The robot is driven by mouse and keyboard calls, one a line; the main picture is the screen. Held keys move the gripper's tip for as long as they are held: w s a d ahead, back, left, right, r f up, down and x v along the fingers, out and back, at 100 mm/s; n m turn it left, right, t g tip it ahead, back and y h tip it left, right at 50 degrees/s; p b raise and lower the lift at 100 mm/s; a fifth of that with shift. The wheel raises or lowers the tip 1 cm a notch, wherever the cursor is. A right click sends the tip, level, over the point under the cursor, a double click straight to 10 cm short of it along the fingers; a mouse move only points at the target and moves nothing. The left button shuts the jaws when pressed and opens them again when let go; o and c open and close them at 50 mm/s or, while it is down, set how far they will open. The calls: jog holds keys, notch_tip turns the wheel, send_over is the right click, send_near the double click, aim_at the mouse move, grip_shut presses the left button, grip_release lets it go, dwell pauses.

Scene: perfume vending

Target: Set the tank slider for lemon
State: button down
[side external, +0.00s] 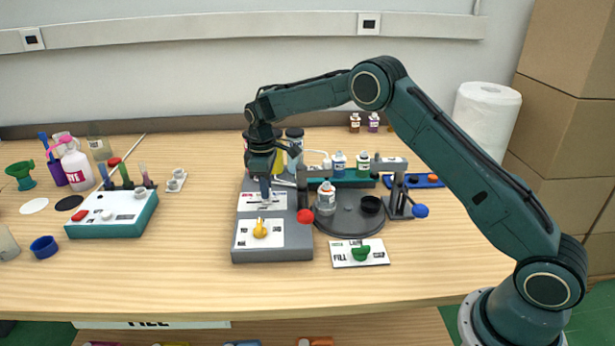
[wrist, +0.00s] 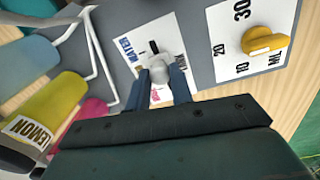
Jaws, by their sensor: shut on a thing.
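The tank slider's white panel (wrist: 180,45) carries a WATER label, a short dark slot and a partly hidden pink label. It also shows in the side view (side external: 250,203). A pale grey slider knob (wrist: 159,70) stands between the blue fingers of my gripper (wrist: 160,80), which is shut on it. In the side view my gripper (side external: 265,192) points down onto the panel. The yellow LEMON tank (wrist: 52,103) stands at left in the wrist view, between a light blue tank (wrist: 22,62) and a pink one (wrist: 92,108). Any lemon mark on the panel is hidden.
A yellow dial (wrist: 265,41) with ML numbers lies beside the slider panel. In the side view, a red ball knob (side external: 305,216) and a dark turntable (side external: 350,224) with a bottle (side external: 326,198) are to the right. A green FILL knob (side external: 361,253) sits in front.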

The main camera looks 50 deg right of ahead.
aim_at(262, 203)
jog(key=shift+w+a, duration=0.45)
jog(key=c, duration=1.2)
grip_release()
jog(key=shift+c, duration=0.2)
jog(key=shift+r, duration=0.15)
notch_tip(262, 203, up, 14)
jog(key=shift+s+a+f, duration=0.2)
jog(key=shift+a, duration=0.05)
jog(key=shift+r, duration=0.1)
